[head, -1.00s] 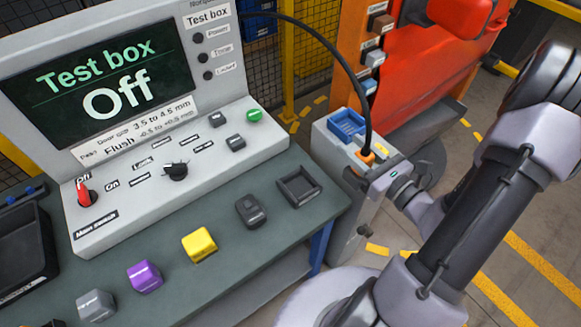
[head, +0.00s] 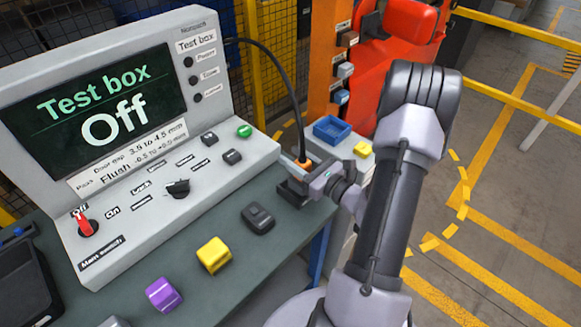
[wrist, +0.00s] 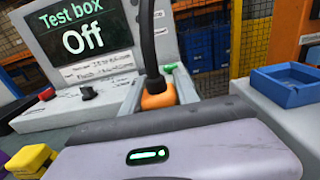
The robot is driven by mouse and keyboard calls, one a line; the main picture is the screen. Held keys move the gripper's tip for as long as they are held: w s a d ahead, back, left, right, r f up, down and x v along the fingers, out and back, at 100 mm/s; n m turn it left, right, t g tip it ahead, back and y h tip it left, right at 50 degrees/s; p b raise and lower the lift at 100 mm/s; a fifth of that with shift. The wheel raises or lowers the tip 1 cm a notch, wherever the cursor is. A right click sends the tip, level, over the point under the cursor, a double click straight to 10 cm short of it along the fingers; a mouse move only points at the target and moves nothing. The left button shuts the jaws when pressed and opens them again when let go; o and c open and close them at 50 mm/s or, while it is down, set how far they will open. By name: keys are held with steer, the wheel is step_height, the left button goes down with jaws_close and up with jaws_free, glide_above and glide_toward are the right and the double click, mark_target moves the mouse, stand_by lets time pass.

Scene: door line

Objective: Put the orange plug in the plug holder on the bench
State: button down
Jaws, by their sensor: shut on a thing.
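The orange plug (head: 303,165) is in my gripper (head: 308,175), with its black cable rising in an arc to the test box (head: 150,130). In the wrist view the plug (wrist: 158,96) shows just beyond the gripper body, cable upward. My gripper is shut on it, at the bench's right end. The plug holder (head: 291,194), a dark square tray on the bench, is partly hidden by the gripper. The plug appears over the holder in the head view. I cannot tell whether it is inside or above it.
The blue tray (head: 338,129) and a yellow block (head: 363,149) sit on the grey stand to the right. A dark block (head: 257,216), a yellow block (head: 214,255) and a purple block (head: 164,295) stand along the bench front. The test box screen reads Off.

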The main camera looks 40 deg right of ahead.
steer(key=f, duration=0.1)
steer(key=w+f+b, duration=0.1)
steer(key=f+b, duration=0.1)
steer(key=f, duration=0.1)
steer(key=shift+w+d, duration=0.1)
steer(key=shift+w, duration=0.15)
steer(key=shift+r, duration=0.25)
steer(key=shift+f, duration=0.2)
steer(key=c, duration=0.9)
jaws_free()
steer(key=shift+r, duration=0.1)
